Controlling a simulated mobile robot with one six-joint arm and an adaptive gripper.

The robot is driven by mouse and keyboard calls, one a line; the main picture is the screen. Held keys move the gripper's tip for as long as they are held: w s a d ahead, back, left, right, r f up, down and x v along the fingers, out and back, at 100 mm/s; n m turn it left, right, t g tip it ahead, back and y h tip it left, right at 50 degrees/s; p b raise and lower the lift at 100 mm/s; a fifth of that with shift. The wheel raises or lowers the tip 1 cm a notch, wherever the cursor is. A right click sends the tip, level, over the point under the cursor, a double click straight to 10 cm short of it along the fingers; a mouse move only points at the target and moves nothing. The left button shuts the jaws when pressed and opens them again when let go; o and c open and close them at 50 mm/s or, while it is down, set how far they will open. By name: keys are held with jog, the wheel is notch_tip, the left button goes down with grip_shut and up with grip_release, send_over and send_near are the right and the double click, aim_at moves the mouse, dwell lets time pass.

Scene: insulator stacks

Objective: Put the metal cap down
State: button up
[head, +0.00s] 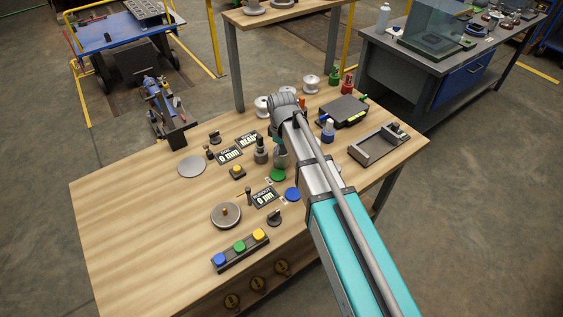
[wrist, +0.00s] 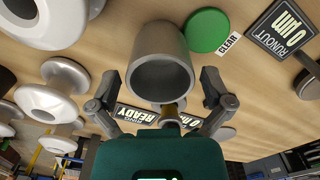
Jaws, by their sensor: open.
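The metal cap (wrist: 160,62) is a grey hollow cylinder whose open end faces the wrist camera. In the head view the cap (head: 281,158) shows beside my arm, at the table's middle near a green disc. My gripper (wrist: 160,102) is open, with one finger on each side of the space just in front of the cap's open end. The fingers appear apart from the cap. In the head view my gripper (head: 276,133) is largely hidden by my arm. The cap's contact with the table is hard to make out.
The green disc (wrist: 207,31) marked CLEAR lies close by. White insulators (wrist: 50,95) stand to the left in the wrist view. A small post (head: 260,150), display plates (head: 265,197) and a blue disc (head: 292,194) surround the spot. The wooden table's (head: 130,220) left side is clear.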

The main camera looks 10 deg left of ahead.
jog(key=shift+f+b, duration=1)
jog(key=shift+f, duration=0.3)
jog(key=c, duration=1.1)
jog(key=shift+r, duration=0.25)
jog(key=shift+r+p, duration=0.75)
jog(key=shift+p, duration=0.25)
jog(key=s+d+r+p, duration=0.6)
jog(key=s+r+p, duration=0.5)
jog(key=s, duration=0.1)
jog(key=shift+s+d, duration=0.2)
jog(key=shift+d, duration=0.1)
